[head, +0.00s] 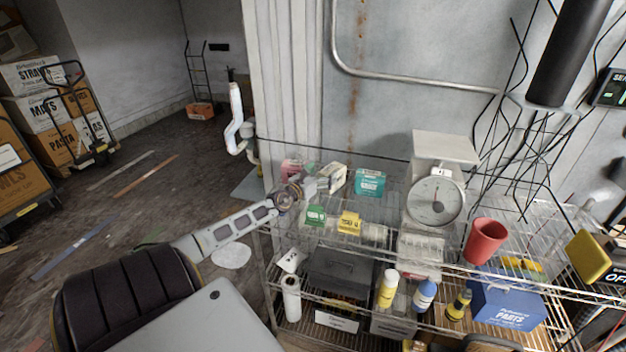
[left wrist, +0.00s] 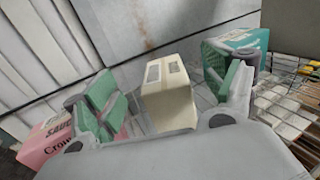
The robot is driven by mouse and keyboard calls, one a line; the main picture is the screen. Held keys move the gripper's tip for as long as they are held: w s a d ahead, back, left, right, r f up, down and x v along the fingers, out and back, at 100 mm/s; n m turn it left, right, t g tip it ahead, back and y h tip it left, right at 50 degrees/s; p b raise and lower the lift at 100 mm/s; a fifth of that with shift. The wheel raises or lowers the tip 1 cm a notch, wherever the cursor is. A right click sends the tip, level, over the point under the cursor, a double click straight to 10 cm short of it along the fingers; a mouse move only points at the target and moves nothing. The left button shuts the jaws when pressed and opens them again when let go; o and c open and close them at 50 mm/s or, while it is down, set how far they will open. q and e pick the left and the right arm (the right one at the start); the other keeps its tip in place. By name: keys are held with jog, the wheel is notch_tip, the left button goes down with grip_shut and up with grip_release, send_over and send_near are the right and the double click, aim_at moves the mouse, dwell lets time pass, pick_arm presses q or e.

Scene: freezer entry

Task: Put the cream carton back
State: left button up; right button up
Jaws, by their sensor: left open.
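The cream carton (head: 336,177) stands at the back left of the top wire shelf in the head view. In the left wrist view the cream carton (left wrist: 169,104) is straight ahead, between two green-padded fingers. My left gripper (head: 316,180) reaches in from the left, close to the carton. In the left wrist view the left gripper (left wrist: 171,100) is open, with a finger to each side of the carton and no clear grip on it. The carton's lower part is hidden by the gripper body. My right gripper does not show.
A teal box (head: 370,183) is right of the carton, and a pink carton (head: 290,168) is left of it. A green box (head: 315,215) and a yellow box (head: 349,222) stand in front. A dial scale (head: 436,200) and red cup (head: 485,241) are farther right.

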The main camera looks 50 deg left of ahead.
pick_arm(q)
jog(key=shift+s+d, duration=0.15)
jog(key=shift+s, duration=1.15)
jog(key=shift+s+d, duration=0.15)
jog(key=shift+s, duration=1.1)
